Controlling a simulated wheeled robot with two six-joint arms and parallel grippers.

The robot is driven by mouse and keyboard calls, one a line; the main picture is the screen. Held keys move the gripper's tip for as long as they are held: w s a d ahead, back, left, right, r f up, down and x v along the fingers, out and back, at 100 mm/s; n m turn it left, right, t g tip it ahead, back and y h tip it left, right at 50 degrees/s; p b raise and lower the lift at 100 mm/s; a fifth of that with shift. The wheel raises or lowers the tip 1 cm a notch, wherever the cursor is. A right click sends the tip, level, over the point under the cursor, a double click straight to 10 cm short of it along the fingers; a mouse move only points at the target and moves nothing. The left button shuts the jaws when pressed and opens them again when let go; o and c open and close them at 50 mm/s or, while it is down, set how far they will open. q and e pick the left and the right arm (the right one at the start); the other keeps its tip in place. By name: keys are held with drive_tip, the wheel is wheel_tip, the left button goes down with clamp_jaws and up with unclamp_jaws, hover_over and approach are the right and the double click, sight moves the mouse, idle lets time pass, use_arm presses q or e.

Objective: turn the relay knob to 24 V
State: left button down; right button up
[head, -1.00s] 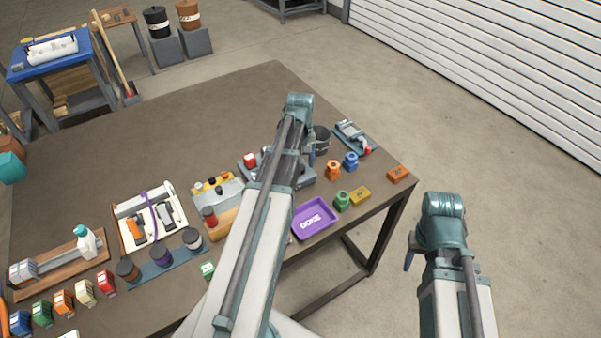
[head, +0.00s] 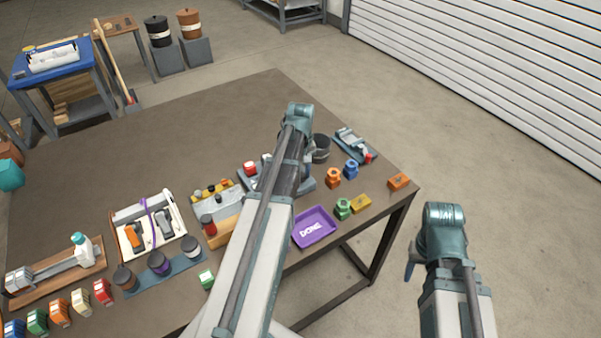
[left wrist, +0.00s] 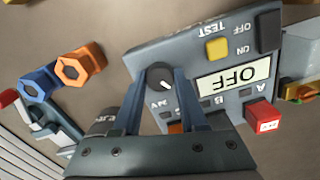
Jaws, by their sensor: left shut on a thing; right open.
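The relay knob (left wrist: 160,76) is a dark round knob with a white pointer mark, on the grey relay box (left wrist: 140,56). In the left wrist view the box appears upside down; its display (left wrist: 232,80) reads OFF, and a 24 V label shows close to the knob. My left gripper (left wrist: 162,78) is shut on the knob, one finger on each side. In the head view my left arm hides much of the relay box (head: 308,184) and the knob. My right gripper (head: 410,272) is open and empty, right of the table, with one finger visible.
The relay box also carries a yellow button (left wrist: 217,48), a black switch (left wrist: 267,27) and a red block (left wrist: 263,115). Orange (head: 333,177) and blue (head: 351,169) fittings stand nearby. A purple tray (head: 314,228) lies in front. The table's far part is clear.

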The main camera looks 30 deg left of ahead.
use_arm(q)
drive_tip(key=m, duration=1.1)
drive_tip(key=shift+m, duration=0.3)
idle(0.5)
drive_tip(key=shift+c, duration=2.2)
unclamp_jaws()
